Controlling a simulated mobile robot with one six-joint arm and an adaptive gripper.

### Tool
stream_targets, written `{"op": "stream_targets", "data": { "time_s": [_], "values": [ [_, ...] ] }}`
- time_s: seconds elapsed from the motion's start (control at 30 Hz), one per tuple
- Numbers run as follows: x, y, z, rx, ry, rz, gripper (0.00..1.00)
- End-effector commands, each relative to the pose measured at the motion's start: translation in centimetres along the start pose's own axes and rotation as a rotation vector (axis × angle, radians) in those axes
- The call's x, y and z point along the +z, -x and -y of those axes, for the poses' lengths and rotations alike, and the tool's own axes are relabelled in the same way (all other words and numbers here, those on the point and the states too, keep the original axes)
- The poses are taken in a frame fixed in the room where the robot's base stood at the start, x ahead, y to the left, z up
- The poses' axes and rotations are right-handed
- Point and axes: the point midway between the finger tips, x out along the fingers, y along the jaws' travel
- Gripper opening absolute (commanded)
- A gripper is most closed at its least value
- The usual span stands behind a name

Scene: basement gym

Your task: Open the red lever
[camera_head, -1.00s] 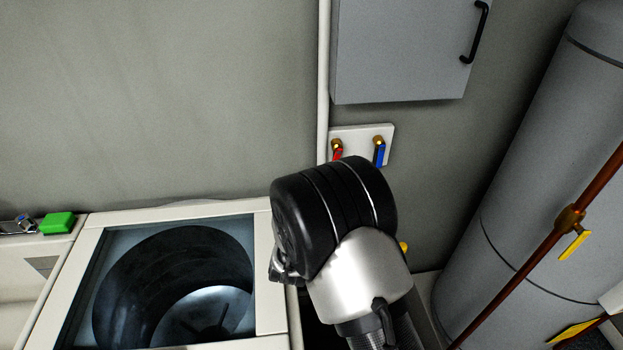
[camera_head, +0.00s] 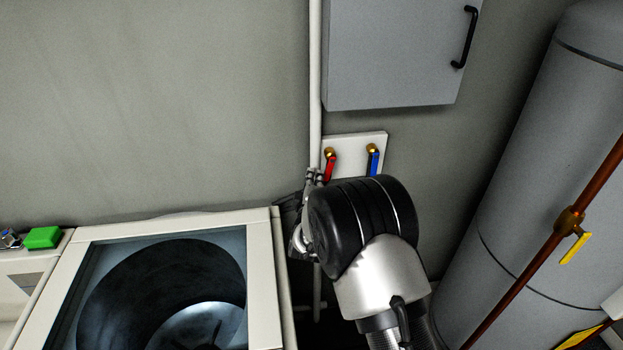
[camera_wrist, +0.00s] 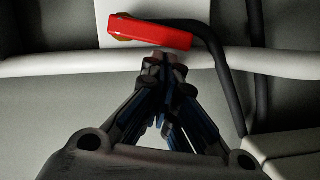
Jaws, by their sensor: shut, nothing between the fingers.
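The red lever (camera_head: 330,166) is on a white wall plate (camera_head: 350,143), hanging down from its brass fitting, beside a blue lever (camera_head: 373,163) to its right. In the wrist view the red lever (camera_wrist: 152,34) lies just beyond my fingertips, with the plate behind it. My gripper (camera_head: 314,176) is shut and empty, its tips just below and left of the red lever. In the wrist view the closed fingertips (camera_wrist: 165,58) are close below the lever; I cannot tell if they touch it.
A white vertical pipe (camera_head: 315,90) runs left of the plate. A grey cabinet (camera_head: 395,50) hangs above. A large grey tank (camera_head: 540,170) and a copper pipe (camera_head: 535,257) are at right.

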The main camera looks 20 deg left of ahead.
Motion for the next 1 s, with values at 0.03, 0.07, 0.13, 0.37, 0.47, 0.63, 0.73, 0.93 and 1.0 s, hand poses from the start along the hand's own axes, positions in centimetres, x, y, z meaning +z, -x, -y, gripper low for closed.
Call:
{"op": "stream_targets", "data": {
  "time_s": [0.03, 0.07, 0.13, 0.37, 0.47, 0.63, 0.73, 0.93, 1.0],
  "values": [
    [0.0, 0.0, 0.0, 0.0, 0.0, 0.0, 0.0],
    [0.0, 0.0, 0.0, 0.0, 0.0, 0.0, 0.0],
    [0.1, 0.0, 0.1, 0.002, 0.007, 0.0, 0.0],
    [1.3, -0.3, 1.2, 0.035, 0.139, 0.002, 0.0],
    [1.5, -0.4, 1.2, 0.034, 0.137, 0.001, 0.0],
    [1.5, -0.4, 1.0, 0.034, 0.136, 0.001, 0.0],
    [1.5, -0.4, 1.0, 0.034, 0.136, 0.001, 0.0],
    [1.4, 0.7, 1.1, 0.032, 0.135, 0.0, 0.0],
    [1.4, 1.8, 1.1, 0.032, 0.136, 0.0, 0.0]
  ]
}}
